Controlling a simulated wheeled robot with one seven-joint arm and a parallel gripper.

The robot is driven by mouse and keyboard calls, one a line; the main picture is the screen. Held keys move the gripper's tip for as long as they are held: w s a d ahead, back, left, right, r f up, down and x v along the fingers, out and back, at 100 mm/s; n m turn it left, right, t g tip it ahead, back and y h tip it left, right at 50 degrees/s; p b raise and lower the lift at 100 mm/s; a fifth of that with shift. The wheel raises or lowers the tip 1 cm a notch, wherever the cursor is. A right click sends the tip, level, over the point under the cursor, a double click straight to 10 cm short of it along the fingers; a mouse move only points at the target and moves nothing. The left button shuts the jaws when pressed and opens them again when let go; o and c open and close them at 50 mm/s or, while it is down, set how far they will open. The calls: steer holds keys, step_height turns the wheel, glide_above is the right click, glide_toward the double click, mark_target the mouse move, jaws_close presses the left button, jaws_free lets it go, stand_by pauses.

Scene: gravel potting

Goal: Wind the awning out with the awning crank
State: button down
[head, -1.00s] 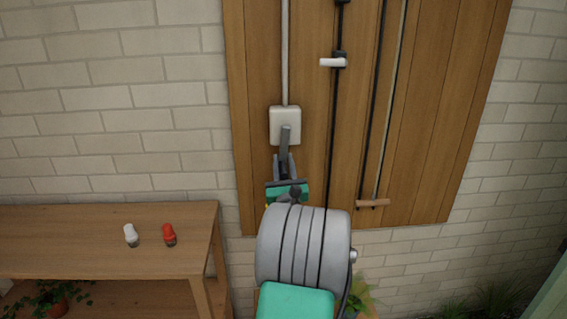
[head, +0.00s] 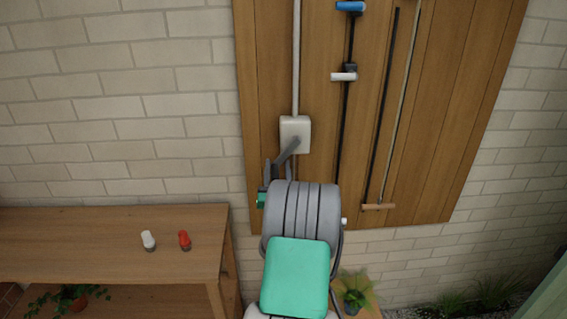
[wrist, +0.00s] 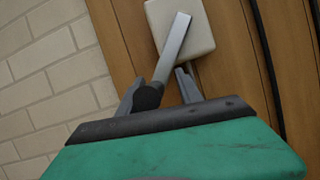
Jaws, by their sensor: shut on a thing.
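The awning crank is a pale box (head: 295,133) on the wooden wall panel, with a grey crank arm (head: 283,153) slanting down and left from it. In the wrist view the crank arm (wrist: 175,48) runs from the pale box (wrist: 195,25) down to a dark round knob (wrist: 148,97). My gripper (wrist: 158,94) has its grey fingers on either side of the knob and is shut on it. In the head view my gripper (head: 277,169) is partly hidden behind my own arm. The awning itself is not in view.
Right of the crank, a black pole (head: 346,120) with a white handle and thinner rods with a wooden grip (head: 378,206) are on the panel (head: 440,130). A wooden bench (head: 110,240) at left holds a white and a red-topped shaker. A plant (head: 355,298) stands low right.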

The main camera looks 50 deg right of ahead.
steer(key=r, duration=0.1)
steer(key=r+p, duration=0.1)
steer(key=w+m, duration=0.1)
steer(key=shift+a+r+h, duration=0.25)
steer(key=shift+r+h, duration=0.05)
steer(key=shift+r, duration=0.1)
steer(key=r+p, duration=0.1)
steer(key=p, duration=0.1)
steer(key=w+a+r+p, duration=0.1)
steer(key=r+p, duration=0.2)
steer(key=p, duration=0.1)
steer(key=shift+w+a+r, duration=0.15)
steer(key=shift+w+a, duration=0.05)
steer(key=shift+w, duration=0.2)
steer(key=c, duration=2.1)
jaws_free()
steer(key=shift+s+d+f+g, duration=0.25)
steer(key=shift+s+f+g, duration=0.05)
steer(key=shift+s+g, duration=0.1)
steer(key=shift+o, duration=0.8)
steer(key=shift+s, duration=0.2)
steer(key=o, duration=0.3)
steer(key=shift+w+a+f+b, duration=0.2)
steer(key=shift+w+a+b, duration=0.05)
steer(key=shift+w+b, duration=0.1)
steer(key=o, duration=0.4)
steer(key=shift+f, duration=0.1)
steer(key=shift+f, duration=0.1)
